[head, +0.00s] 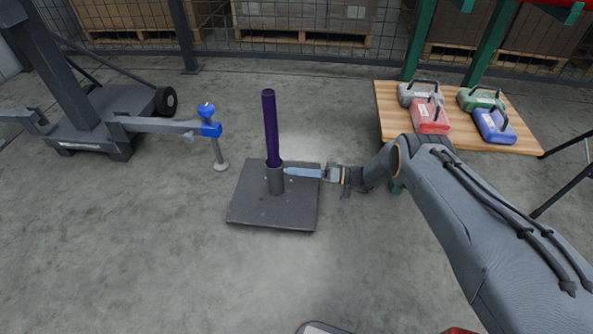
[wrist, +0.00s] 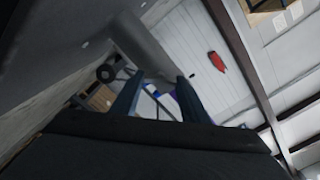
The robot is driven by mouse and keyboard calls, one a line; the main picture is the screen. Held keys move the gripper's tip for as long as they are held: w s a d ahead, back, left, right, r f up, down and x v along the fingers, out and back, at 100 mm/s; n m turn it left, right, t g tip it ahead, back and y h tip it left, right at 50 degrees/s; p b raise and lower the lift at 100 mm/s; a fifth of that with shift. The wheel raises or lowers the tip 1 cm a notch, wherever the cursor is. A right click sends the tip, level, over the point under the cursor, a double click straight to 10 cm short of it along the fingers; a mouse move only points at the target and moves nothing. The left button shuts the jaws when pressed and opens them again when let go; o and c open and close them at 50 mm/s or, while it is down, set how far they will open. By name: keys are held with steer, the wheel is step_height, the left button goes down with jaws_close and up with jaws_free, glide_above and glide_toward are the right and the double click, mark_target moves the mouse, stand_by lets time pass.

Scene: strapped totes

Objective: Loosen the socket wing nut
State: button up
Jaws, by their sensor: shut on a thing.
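A dark square base plate (head: 255,212) lies on the floor in the head view. A short grey socket (head: 275,181) stands on it, with a purple pole (head: 270,125) upright in it. My gripper (head: 287,171) reaches in from the right, level, with its fingertips at the socket's right side. The wing nut is not visible in the head view; the fingers cover that spot. In the wrist view my gripper (wrist: 162,78) has its two fingers a little apart, up against a large grey cylinder (wrist: 145,45), likely the socket. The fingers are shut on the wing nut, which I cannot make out.
A grey trolley (head: 95,115) with a blue-knobbed arm (head: 208,122) stands at left. A wooden table (head: 400,122) at back right holds several strapped totes, one red (head: 430,116), one blue (head: 494,126). A mesh fence with pallets runs behind. Floor around the plate is clear.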

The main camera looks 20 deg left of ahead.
steer(key=shift+s+n+p, duration=0.1)
steer(key=shift+n+p, duration=0.4)
steer(key=shift+n, duration=1.4)
steer(key=shift+f, duration=0.1)
steer(key=o, duration=1.1)
steer(key=shift+c, duration=0.2)
steer(key=shift+d, duration=0.1)
steer(key=p+v, duration=0.1)
steer(key=v, duration=0.6)
steer(key=shift+d, duration=0.35)
